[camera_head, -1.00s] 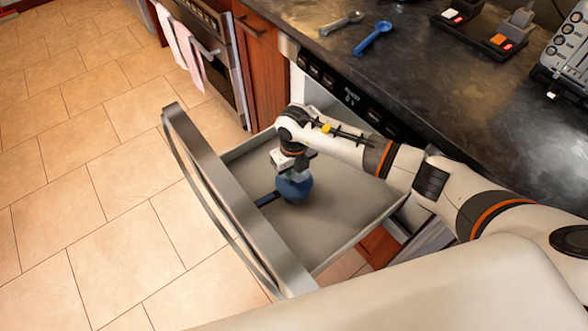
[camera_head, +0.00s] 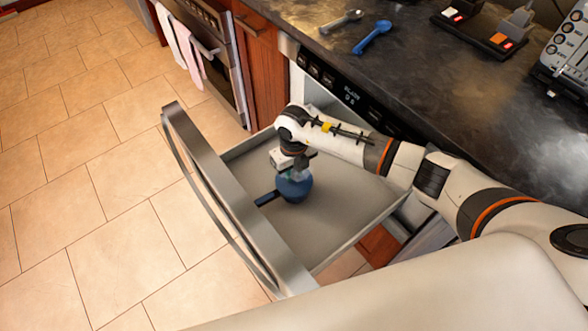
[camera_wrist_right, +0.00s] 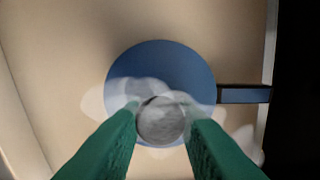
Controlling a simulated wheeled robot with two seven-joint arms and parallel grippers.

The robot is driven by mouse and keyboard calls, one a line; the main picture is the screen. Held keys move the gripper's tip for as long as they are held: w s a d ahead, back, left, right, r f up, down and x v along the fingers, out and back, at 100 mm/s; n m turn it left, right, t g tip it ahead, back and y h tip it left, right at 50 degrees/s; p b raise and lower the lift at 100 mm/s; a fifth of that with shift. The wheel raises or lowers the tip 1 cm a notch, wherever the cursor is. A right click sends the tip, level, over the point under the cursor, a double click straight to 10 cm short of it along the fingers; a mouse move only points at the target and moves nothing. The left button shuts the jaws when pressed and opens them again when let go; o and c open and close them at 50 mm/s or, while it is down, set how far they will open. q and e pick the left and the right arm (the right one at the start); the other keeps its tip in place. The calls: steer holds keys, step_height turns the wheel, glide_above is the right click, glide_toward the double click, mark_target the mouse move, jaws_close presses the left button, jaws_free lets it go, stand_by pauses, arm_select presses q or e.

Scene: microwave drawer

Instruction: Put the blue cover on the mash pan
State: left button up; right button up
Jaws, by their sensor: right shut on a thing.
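The mash pan is a small round blue pan (camera_head: 294,190) with a dark blue handle (camera_head: 265,199), inside the open drawer. In the right wrist view its blue disc (camera_wrist_right: 160,62) lies below my fingers, with the handle (camera_wrist_right: 245,95) pointing right. My right gripper (camera_head: 297,172) is directly over it. Its green fingers (camera_wrist_right: 162,122) are shut on a round grey knob (camera_wrist_right: 160,119), apparently that of the cover. Pale, see-through patches surround the knob. The cover's edge does not stand out from the pan, so I cannot tell whether they touch. My left gripper is not in view.
The open microwave drawer (camera_head: 350,215) has low walls and a thick front panel (camera_head: 222,190). Its floor is otherwise bare. The dark counter (camera_head: 440,90) above holds a blue spoon (camera_head: 373,37), a grey spoon (camera_head: 341,21) and appliances. Tiled floor lies to the left.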

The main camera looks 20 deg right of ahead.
steer(key=shift+f+b, duration=0.3)
steer(key=shift+f, duration=0.05)
stand_by(0.9)
steer(key=o, duration=1.5)
steer(key=shift+r, duration=0.1)
steer(key=shift+r+p, duration=2.75)
steer(key=shift+r, duration=0.7)
